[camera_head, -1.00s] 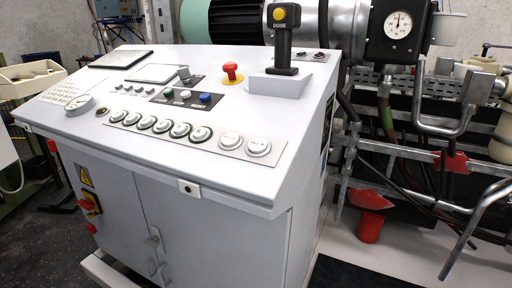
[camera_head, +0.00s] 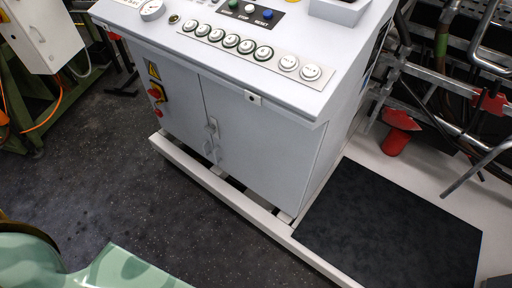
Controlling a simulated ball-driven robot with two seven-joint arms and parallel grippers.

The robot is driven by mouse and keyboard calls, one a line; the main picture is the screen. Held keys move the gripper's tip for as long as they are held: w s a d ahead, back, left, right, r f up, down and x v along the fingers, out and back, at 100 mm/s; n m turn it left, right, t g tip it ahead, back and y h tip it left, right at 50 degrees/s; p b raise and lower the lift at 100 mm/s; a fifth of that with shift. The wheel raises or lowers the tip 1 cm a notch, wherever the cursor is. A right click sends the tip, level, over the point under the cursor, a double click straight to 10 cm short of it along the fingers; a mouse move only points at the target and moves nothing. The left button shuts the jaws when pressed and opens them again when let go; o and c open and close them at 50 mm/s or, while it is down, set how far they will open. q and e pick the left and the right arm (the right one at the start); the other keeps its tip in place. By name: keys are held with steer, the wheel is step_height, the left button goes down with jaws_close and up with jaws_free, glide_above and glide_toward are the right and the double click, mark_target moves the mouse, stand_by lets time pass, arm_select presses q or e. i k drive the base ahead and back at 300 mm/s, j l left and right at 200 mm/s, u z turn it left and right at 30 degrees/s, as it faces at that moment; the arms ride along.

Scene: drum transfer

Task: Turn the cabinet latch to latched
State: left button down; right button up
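The grey control cabinet (camera_head: 265,150) stands in the upper middle, its sloped panel on top and two doors in front. The doors look closed. Neither of my grippers shows in this view.
A white plinth rail (camera_head: 240,205) runs along the cabinet's foot. A black mat (camera_head: 390,230) lies to the right. Dark floor (camera_head: 130,200) in front is clear. A pale green curved surface (camera_head: 125,268) fills the bottom left. A red funnel-shaped part (camera_head: 398,130) stands at right.

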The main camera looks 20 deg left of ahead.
mark_target(210, 130)
steer(key=u, duration=1.15)
